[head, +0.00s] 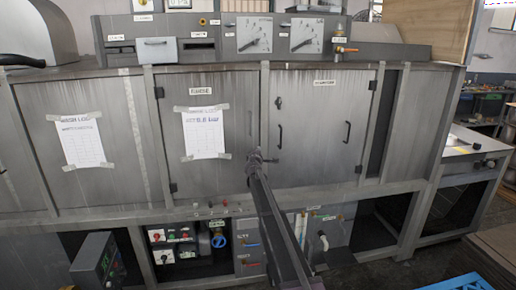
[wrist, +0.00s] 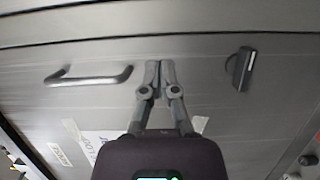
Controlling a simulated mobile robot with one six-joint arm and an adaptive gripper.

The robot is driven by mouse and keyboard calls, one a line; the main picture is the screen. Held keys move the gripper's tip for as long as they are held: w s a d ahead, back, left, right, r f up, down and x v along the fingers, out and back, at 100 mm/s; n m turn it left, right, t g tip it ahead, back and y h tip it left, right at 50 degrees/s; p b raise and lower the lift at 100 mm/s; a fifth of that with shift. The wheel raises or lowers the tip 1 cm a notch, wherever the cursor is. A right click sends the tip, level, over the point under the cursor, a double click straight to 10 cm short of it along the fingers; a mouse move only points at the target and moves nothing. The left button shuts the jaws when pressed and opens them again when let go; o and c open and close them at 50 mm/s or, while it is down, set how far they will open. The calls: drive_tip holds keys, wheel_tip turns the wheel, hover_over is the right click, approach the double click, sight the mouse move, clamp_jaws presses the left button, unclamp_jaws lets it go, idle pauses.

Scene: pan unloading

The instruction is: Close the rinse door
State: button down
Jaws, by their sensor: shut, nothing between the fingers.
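The rinse door (head: 222,100) is the grey middle door with a taped sheet of paper, hinged on its left side. It looks flush or nearly flush with its frame; I cannot tell whether a small gap is left. My gripper (head: 255,158) is shut and empty in front of the door's lower right edge. In the wrist view, my closed fingertips (wrist: 160,66) are at the door's face, between a bar handle (wrist: 88,76) and a black latch (wrist: 240,66). Whether they touch the door is unclear.
To the right, another grey door (head: 315,115) with dark handles looks shut. A left panel (head: 35,130) also carries a taped paper. Below are open bays with a control box (head: 172,240) and a blue valve (head: 219,240). Gauges stand above.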

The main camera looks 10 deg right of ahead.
drive_tip(key=s, duration=0.6)
drive_tip(key=shift+s, duration=0.3)
drive_tip(key=shift+d+r, duration=0.1)
drive_tip(key=s+d+f+m+g+h, duration=0.1)
drive_tip(key=s+d+f+m+g, duration=0.2)
drive_tip(key=s, duration=0.6)
drive_tip(key=s+d+f+m+g+h, duration=0.1)
drive_tip(key=s+f+m+g, duration=0.35)
drive_tip(key=s, duration=0.55)
drive_tip(key=s+d+f+m+g, duration=0.3)
drive_tip(key=s+f+m, duration=0.15)
drive_tip(key=s, duration=0.45)
drive_tip(key=s+a+f+m+g+y, duration=0.1)
drive_tip(key=s+a+f+g+y, duration=0.1)
drive_tip(key=s, duration=0.7)
drive_tip(key=s+a+f+m+g+y, duration=0.1)
drive_tip(key=s+a, duration=0.3)
drive_tip(key=s, duration=0.5)
drive_tip(key=s+a+f+g+y, duration=0.3)
drive_tip(key=s+g+y, duration=0.1)
drive_tip(key=s, duration=0.5)
drive_tip(key=shift+a+m+p, duration=0.3)
drive_tip(key=shift+a+m, duration=0.05)
drive_tip(key=shift+m, duration=0.05)
